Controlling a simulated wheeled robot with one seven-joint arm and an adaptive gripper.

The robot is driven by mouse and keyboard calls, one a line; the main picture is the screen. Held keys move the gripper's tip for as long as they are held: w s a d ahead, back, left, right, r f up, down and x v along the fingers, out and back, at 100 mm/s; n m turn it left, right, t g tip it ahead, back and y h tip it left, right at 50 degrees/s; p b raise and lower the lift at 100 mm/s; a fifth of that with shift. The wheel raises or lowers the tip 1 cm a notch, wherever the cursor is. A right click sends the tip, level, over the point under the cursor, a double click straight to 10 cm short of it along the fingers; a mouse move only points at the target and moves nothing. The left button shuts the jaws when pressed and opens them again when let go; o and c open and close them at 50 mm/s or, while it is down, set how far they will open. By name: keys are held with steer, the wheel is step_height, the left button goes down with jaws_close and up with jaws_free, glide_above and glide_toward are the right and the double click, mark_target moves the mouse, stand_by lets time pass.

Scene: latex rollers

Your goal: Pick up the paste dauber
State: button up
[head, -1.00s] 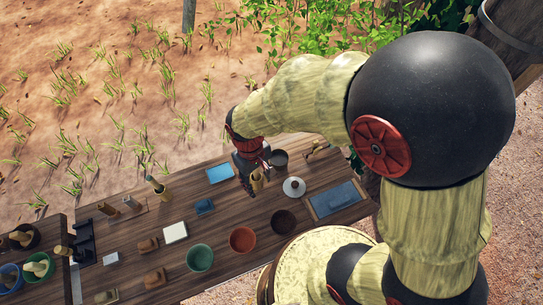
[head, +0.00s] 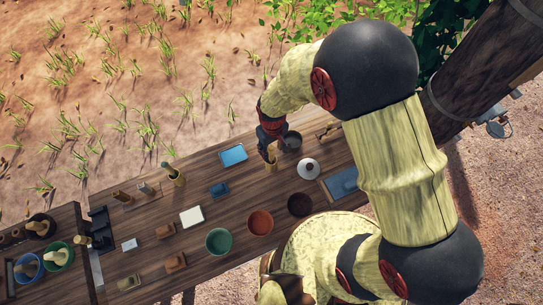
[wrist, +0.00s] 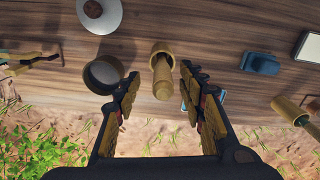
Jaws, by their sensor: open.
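A pale wooden rod with a rounded end, which looks like the paste dauber (wrist: 163,84), stands in a small wooden cup (wrist: 161,47) on the bench. In the head view the dauber (head: 271,156) is near the bench's far edge, partly hidden by my gripper (head: 268,143). In the wrist view my gripper (wrist: 160,78) is open, with one finger on each side of the dauber. Gaps show on both sides, and nothing is held. The dauber's lower end is hidden inside the cup.
A dark-rimmed round pot (wrist: 103,74) stands close beside the left finger. A white knobbed lid (head: 308,168), a blue tray (head: 233,155) and a blue block (head: 219,189) lie around. Another wooden cup with a stick (head: 174,177) stands farther left.

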mark_target(271, 158)
step_height(271, 158, down, 4)
steer(key=shift+a+f, duration=0.15)
steer(key=shift+c, duration=1)
steer(key=c, duration=0.8)
jaws_close()
